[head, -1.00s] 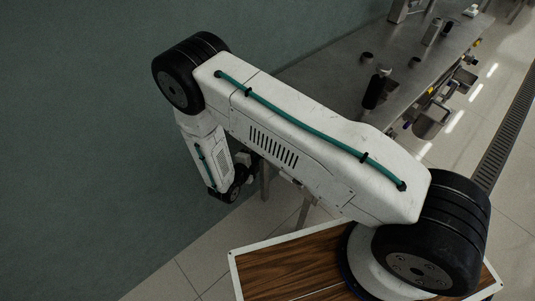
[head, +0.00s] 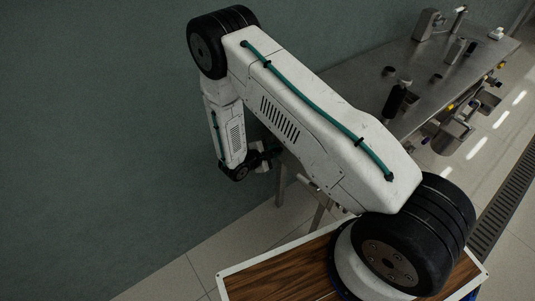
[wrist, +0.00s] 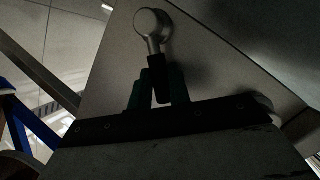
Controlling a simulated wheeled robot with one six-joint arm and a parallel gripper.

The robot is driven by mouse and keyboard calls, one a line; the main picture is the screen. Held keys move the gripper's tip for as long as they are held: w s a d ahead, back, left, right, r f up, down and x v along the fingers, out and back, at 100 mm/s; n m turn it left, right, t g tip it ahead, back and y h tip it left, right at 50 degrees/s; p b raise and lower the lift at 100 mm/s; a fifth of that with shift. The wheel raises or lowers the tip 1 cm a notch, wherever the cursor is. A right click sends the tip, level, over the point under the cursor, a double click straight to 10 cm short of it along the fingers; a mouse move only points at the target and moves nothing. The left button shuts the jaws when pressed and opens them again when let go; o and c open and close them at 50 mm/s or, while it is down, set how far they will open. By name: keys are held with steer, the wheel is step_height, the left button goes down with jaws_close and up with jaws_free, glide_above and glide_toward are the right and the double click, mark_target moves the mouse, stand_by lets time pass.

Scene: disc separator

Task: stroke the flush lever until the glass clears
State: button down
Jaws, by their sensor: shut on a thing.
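In the wrist view, the lever (wrist: 158,65) has a round pale metal end, a short metal neck and a black grip. My gripper (wrist: 159,88) is shut on the black grip, with a dark teal finger on each side. The lever's round end points away from my gripper, in front of a plain grey surface. In the head view, my gripper (head: 260,157) is small and dark beside the near end of the steel table, partly hidden by my arm. No glass can be made out in either view.
The steel table (head: 355,82) runs along the green wall. A dark bottle (head: 395,101) and small cups stand on it, with metal fittings along its right side. A floor drain (head: 505,205) lies at right. Tiled floor is clear between table and drain.

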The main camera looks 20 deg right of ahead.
stand_by(0.3)
steer(key=c, duration=1.3)
jaws_free()
steer(key=v, duration=0.8)
steer(key=shift+w, duration=0.1)
